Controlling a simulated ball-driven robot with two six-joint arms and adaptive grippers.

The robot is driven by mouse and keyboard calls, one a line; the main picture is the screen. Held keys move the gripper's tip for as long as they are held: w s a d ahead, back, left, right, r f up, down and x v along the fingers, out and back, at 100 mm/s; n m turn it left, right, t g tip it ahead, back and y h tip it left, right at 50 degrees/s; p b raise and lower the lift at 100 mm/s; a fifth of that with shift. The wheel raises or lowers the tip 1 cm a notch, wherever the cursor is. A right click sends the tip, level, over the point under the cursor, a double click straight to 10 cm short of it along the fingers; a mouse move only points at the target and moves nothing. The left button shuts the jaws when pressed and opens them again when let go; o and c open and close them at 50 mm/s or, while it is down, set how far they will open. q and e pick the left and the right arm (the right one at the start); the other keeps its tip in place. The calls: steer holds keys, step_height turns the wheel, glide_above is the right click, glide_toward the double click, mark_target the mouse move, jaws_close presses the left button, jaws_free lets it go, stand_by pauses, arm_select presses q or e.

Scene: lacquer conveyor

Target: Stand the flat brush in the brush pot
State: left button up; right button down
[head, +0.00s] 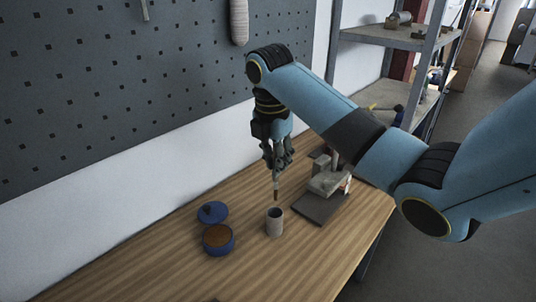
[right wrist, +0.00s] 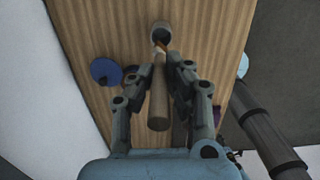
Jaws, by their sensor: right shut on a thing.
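My right gripper (head: 277,163) is shut on the flat brush (head: 276,188), which hangs below it with its tip pointing down. The brush pot (head: 275,222) is a small grey cylinder standing upright on the wooden table, with its opening up. The brush tip is just above the pot's rim in the head view, apart from it. In the right wrist view the brush handle (right wrist: 158,100) lies between the fingers of the gripper (right wrist: 158,75), and its far end points at the pot (right wrist: 162,33). My left gripper is not in view.
A blue pot with brown contents (head: 218,240) and a blue lid (head: 212,212) stand left of the brush pot. A grey device on a dark plate (head: 318,207) stands at right. A pegboard wall (head: 120,80) rises behind. The table's front left (head: 130,275) is clear.

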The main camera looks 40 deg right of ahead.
mark_target(275, 181)
steer(key=shift+s+f, duration=0.1)
steer(key=shift+f, duration=2.2)
steer(key=shift+f+b, duration=0.3)
steer(key=shift+f, duration=0.45)
steer(key=shift+f+b, duration=0.65)
steer(key=shift+f, duration=1.45)
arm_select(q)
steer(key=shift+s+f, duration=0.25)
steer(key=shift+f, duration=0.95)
